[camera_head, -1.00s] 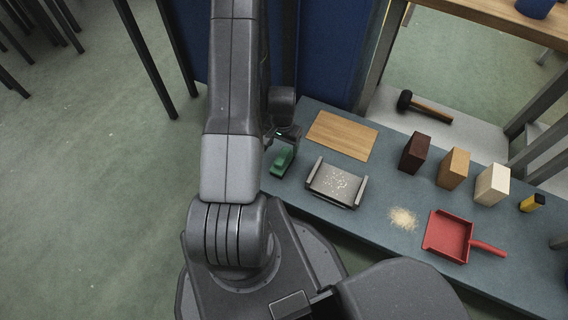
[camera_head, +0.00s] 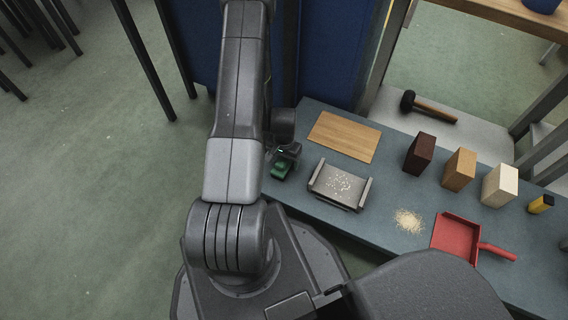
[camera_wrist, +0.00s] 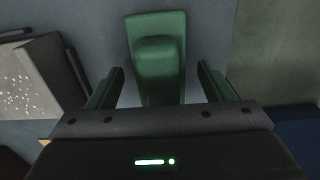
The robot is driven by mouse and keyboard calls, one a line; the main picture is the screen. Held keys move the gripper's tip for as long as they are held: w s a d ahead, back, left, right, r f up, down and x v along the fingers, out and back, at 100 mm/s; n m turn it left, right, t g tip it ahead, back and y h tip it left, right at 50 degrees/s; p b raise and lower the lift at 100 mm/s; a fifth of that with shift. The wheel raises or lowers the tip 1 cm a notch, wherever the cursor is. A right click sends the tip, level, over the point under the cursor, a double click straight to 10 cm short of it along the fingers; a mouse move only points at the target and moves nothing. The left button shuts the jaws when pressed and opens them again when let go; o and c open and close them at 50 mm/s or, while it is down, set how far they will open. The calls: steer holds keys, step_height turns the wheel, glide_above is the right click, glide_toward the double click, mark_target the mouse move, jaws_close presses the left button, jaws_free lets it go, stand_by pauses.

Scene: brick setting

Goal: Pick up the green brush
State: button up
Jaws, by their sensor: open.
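The green brush (camera_head: 281,168) lies at the left end of the grey-blue bench top (camera_head: 398,189), partly hidden by my gripper. In the wrist view the green brush (camera_wrist: 156,60) lies between and ahead of my fingers, with a raised block on its upper side. My gripper (camera_wrist: 160,84) is open, with one finger on each side of the brush and a visible gap to it on both sides. In the head view my gripper (camera_head: 284,153) is just above the brush.
A grey tray with pale crumbs (camera_head: 340,184) stands right of the brush. A wooden board (camera_head: 343,136) lies behind it. Dark, brown and pale blocks, a crumb pile (camera_head: 408,221) and a red dustpan (camera_head: 456,237) are farther right. A mallet (camera_head: 428,107) lies behind the bench.

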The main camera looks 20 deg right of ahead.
steer(key=c, duration=1.2)
steer(key=shift+o, duration=0.2)
step_height(320, 180, up, 10)
steer(key=p, duration=0.3)
steer(key=shift+o, duration=1.2)
steer(key=shift+c, duration=0.2)
